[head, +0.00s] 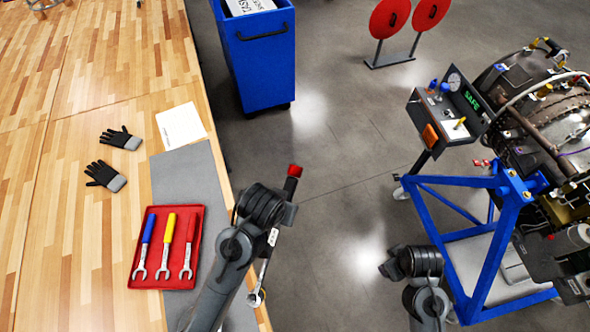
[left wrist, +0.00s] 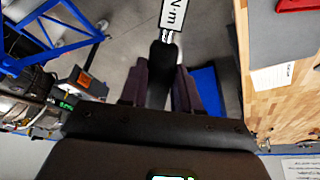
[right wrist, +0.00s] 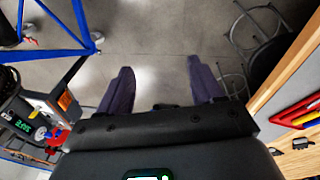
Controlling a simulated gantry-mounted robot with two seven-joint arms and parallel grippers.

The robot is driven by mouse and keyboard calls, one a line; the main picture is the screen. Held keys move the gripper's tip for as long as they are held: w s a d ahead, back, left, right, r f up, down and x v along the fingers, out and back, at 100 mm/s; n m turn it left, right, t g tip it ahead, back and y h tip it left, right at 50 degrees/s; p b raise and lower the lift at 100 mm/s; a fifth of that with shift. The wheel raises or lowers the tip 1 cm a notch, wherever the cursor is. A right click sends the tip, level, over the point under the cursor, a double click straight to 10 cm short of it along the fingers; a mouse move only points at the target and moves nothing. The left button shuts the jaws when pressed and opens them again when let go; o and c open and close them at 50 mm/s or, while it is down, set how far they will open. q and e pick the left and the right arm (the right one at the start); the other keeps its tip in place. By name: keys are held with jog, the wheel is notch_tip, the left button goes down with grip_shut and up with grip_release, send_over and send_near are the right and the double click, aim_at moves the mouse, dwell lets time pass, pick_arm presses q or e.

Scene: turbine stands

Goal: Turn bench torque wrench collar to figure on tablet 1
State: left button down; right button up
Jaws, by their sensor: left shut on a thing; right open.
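The torque wrench (head: 272,239) is in my left gripper (head: 285,212), held over the floor just right of the workbench edge. Its red end (head: 294,171) points up in the picture and its metal head (head: 256,298) points down. In the left wrist view, the dark grip (left wrist: 159,74) sits between my left fingers, and a white plate marked "N·m" (left wrist: 175,14) shows beyond them. The collar figure cannot be read. My right gripper (right wrist: 163,86) is open and empty over the floor; it also shows in the head view (head: 388,268). I cannot make out tablet 1.
The wooden bench (head: 95,75) carries a red tray (head: 137,281) with three wrenches, two gloves and a white paper (head: 181,126). A blue cart (head: 265,68) stands behind. An engine (head: 570,110) on a blue stand (head: 497,245) and a console marked "SAFE" (head: 473,100) stand right.

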jog(key=w+n+g+y, duration=0.15)
jog(key=w+n, duration=0.45)
jog(key=w, duration=0.7)
jog(key=w+a+r+n+g+y, duration=0.25)
jog(key=w+a+n, duration=0.25)
jog(key=w+n, duration=0.3)
jog(key=n+g+y, duration=0.1)
jog(key=n+g, duration=0.3)
jog(key=n, duration=1.3)
send_near(295, 171)
jog(key=w, duration=0.2)
jog(key=x, duration=0.8)
jog(key=shift+w+d+f+m, duration=0.2)
jog(key=shift+w+f+m, duration=0.1)
jog(key=shift+w+f, duration=0.1)
